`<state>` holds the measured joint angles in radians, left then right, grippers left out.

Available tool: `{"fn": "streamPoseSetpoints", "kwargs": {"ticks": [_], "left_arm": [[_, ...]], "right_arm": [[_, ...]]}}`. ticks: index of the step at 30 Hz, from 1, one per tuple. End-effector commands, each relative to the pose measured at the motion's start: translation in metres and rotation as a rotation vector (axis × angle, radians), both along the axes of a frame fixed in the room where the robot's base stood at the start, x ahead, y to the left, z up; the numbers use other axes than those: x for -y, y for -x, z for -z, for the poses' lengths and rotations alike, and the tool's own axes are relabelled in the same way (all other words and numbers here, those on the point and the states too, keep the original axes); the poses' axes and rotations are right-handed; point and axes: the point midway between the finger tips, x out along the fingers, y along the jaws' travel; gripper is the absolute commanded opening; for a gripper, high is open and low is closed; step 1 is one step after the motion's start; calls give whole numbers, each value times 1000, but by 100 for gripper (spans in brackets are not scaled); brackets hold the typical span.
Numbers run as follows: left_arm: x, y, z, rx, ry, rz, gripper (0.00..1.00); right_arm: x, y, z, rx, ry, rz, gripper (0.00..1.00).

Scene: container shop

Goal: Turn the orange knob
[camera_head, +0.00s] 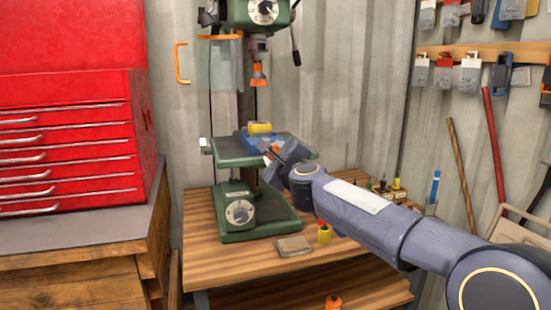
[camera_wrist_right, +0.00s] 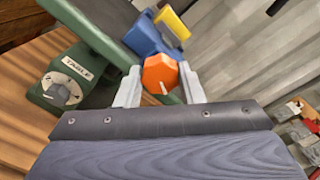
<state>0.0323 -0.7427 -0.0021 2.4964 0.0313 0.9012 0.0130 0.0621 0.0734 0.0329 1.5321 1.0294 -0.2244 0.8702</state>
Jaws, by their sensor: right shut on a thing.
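The orange knob (camera_wrist_right: 160,75) is faceted and has a white pointer line on its face. In the right wrist view it sits between the two fingers of my right gripper (camera_wrist_right: 160,85), which are shut on its sides. The pointer line points down and slightly right in that view. In the head view my right gripper (camera_head: 272,155) reaches from the right to the front of the blue vise (camera_head: 250,141) on the drill press table. There the gripper mostly hides the knob. My left gripper is not in view.
A yellow block (camera_head: 260,128) sits in the vise. The green drill press (camera_head: 249,212) has a dial marked TABLE (camera_wrist_right: 62,88) on its base. A red tool chest (camera_head: 70,140) stands at left. A flat block (camera_head: 293,246) and a small yellow-red item (camera_head: 324,234) are on the bench.

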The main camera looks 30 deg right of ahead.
Motion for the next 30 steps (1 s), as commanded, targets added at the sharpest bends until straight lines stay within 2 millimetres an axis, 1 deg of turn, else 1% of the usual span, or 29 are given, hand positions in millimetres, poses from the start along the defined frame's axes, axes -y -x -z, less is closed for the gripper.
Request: {"fn": "streamPoseSetpoints", "kwargs": {"ticks": [6,15,21,30], "left_arm": [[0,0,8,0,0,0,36],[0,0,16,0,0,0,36],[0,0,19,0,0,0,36],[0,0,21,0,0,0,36]], "right_arm": [[0,0,2,48,-199,0,12],[0,0,2,105,-437,0,12],[0,0,1,131,-547,1,12],[0,0,1,148,-624,0,12]]}}
